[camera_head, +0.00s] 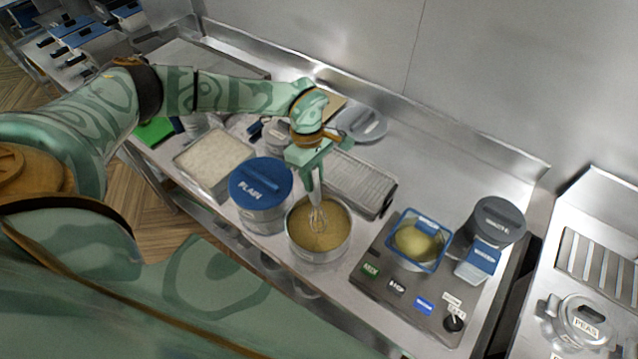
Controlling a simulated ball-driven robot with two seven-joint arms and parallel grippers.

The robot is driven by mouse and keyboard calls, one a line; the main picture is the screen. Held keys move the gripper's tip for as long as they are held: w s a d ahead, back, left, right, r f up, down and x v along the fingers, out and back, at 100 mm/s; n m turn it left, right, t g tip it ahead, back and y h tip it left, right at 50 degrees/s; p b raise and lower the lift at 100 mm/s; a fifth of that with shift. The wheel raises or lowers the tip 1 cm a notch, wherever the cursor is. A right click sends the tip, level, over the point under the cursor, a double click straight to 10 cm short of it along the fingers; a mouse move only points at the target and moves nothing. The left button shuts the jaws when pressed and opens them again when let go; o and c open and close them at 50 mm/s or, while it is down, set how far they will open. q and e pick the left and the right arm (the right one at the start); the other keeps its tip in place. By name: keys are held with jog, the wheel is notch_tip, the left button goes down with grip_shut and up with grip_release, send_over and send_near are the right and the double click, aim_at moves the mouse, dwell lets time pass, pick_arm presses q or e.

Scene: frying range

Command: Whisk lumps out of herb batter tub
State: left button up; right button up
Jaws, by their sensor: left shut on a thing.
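An open round metal tub (318,257) of yellow-brown batter (316,238) stands near the front edge of the steel counter. I cannot read a label on it or make out separate lumps. My left gripper (315,168) is above the tub, pointing down and shut on a whisk (317,212). The whisk stands nearly upright, with its wire end in the batter, near the middle of the tub. The gripper hides the upper part of the handle. My right gripper is not in view.
A tub with a blue lid marked PLAIN (261,184) stands close left of the batter. A tray of white crumbs or flour (213,160) is further left. A wire rack (361,183) lies behind. A mixer-like panel (385,290) with a blue-rimmed container (420,240) stands right.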

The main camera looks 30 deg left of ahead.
pick_arm(q)
jog(key=shift+r+p, duration=2.5)
jog(key=shift+r, duration=0.7)
notch_tip(320, 180, up, 5)
jog(key=p, duration=0.4)
jog(key=shift+r, duration=0.1)
